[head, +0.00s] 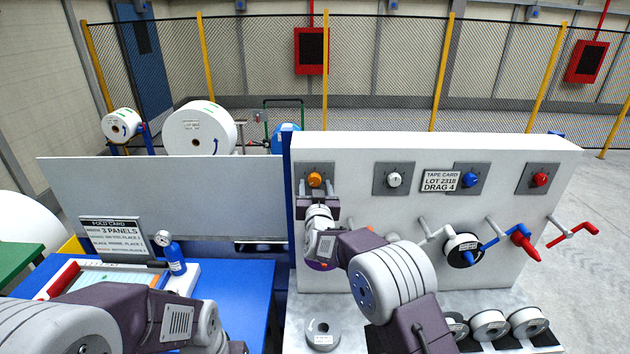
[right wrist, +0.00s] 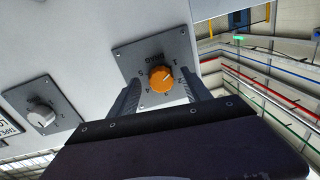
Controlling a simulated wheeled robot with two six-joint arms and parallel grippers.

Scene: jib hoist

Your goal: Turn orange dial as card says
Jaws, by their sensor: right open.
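The orange dial (head: 314,180) sits on a grey plate at the left end of the white panel. In the right wrist view the orange dial (right wrist: 161,79) has printed numbers 1 to 5 around it and the word DRAG; its pale mark seems to face between 1 and 2. My right gripper (head: 315,190) is open, with one finger on each side of the dial; I cannot tell whether they touch it. The tape card (head: 440,181) reads "LOT 2318 DRAG 4". My left arm shows at the lower left, but its fingers are out of sight.
White (head: 394,180), blue (head: 471,180) and red (head: 540,179) dials share the panel. Tape rolls (head: 489,324) lie on the ledge. A fold card (head: 112,238) stands on the blue table (head: 240,300).

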